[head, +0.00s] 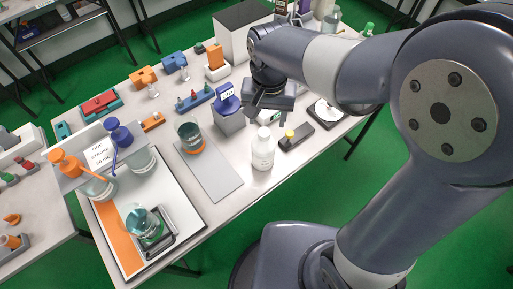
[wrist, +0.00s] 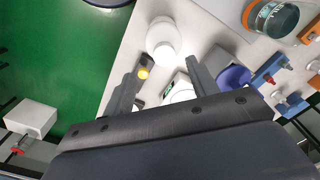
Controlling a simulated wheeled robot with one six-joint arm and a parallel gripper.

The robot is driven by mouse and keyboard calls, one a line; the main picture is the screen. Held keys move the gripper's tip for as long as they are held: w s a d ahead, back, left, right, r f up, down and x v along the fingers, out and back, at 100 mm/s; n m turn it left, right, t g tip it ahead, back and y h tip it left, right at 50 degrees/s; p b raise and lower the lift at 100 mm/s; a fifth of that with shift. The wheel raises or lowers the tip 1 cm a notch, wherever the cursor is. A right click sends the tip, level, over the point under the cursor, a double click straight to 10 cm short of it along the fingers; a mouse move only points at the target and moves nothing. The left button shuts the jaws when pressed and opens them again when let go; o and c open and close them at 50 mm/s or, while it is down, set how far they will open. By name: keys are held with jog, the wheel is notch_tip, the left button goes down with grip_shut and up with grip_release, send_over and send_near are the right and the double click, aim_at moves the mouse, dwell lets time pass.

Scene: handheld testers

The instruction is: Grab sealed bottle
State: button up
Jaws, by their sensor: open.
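A white bottle (head: 263,151) with a white cap stands upright on the table near its front edge in the head view. It also shows from above in the wrist view (wrist: 163,47), beyond the fingertips. My gripper (head: 262,114) is open and empty, pointing down just behind and above the bottle in the head view. In the wrist view its two fingers (wrist: 158,77) are spread apart, with the bottle ahead of the gap and not between them. Whether the cap is sealed cannot be told.
A dark handheld tester with a yellow knob (head: 291,135) lies just right of the bottle. A grey block with a blue top (head: 229,116) stands behind left. A glass beaker (head: 189,136) stands on a grey mat (head: 215,178).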

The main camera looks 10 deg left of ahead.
aim_at(264, 132)
jog(key=f, duration=0.7)
jog(key=shift+w+a+f+p, duration=0.1)
jog(key=shift+a+f+p, duration=0.15)
jog(key=shift+a+p, duration=0.1)
grip_shut()
dwell(0.5)
